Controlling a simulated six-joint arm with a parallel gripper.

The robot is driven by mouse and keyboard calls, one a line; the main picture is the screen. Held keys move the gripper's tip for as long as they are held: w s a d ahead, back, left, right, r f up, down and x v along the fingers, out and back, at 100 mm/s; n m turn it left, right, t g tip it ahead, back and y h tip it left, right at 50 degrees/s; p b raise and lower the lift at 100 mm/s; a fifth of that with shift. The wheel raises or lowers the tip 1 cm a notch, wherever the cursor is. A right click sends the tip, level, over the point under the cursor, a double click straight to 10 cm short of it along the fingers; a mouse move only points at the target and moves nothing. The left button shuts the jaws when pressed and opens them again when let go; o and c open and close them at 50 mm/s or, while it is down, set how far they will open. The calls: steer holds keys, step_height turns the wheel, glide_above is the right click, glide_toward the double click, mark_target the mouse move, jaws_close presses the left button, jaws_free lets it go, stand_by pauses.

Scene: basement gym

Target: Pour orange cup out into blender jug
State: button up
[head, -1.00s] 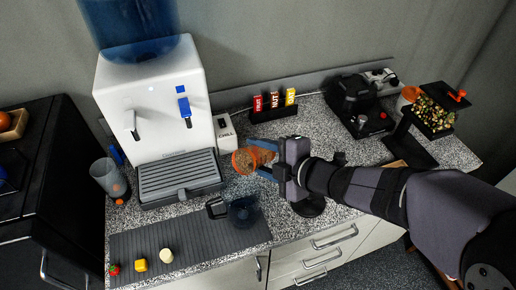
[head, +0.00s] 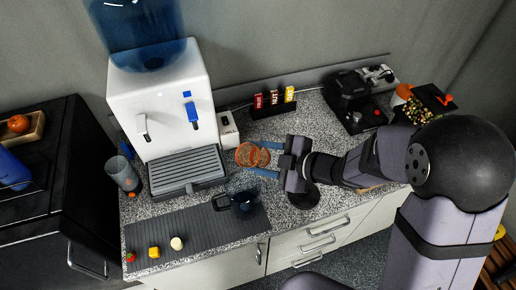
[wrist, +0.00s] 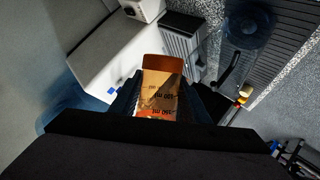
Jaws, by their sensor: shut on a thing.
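My gripper (head: 268,159) is shut on the orange cup (head: 246,155), a see-through cup with brownish contents, held in the air above the counter, in front of the dispenser's right side. In the wrist view the cup (wrist: 163,64) sits between the fingers, its ml marks showing and its orange rim pointing away from the camera. A dark, see-through jug (head: 243,204) with a black handle, apparently the blender jug, stands on the grey ribbed mat below and slightly left of the cup. It also shows in the wrist view (wrist: 248,24). The cup is apart from it.
A white water dispenser (head: 160,105) with a drip tray (head: 185,170) stands behind left. A grey tumbler (head: 122,174) is at the counter's left. Small food pieces lie on the mat (head: 205,232). A bar rack (head: 273,108) and black machine (head: 350,100) stand at the back.

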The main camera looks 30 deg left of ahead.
steer(key=m+p, duration=0.1)
steer(key=m+g+p, duration=0.1)
steer(key=p, duration=0.1)
steer(key=shift+s+a+r+g+y+p, duration=0.1)
steer(key=shift+s+r+g+y+p, duration=0.05)
steer(key=shift+s+g+y+p, duration=0.2)
steer(key=m, duration=0.1)
steer(key=s+m+g+p, duration=0.1)
steer(key=s+f+g+y, duration=0.1)
steer(key=shift+a+m, duration=0.25)
steer(key=shift+m, duration=0.15)
steer(key=shift+f, duration=0.1)
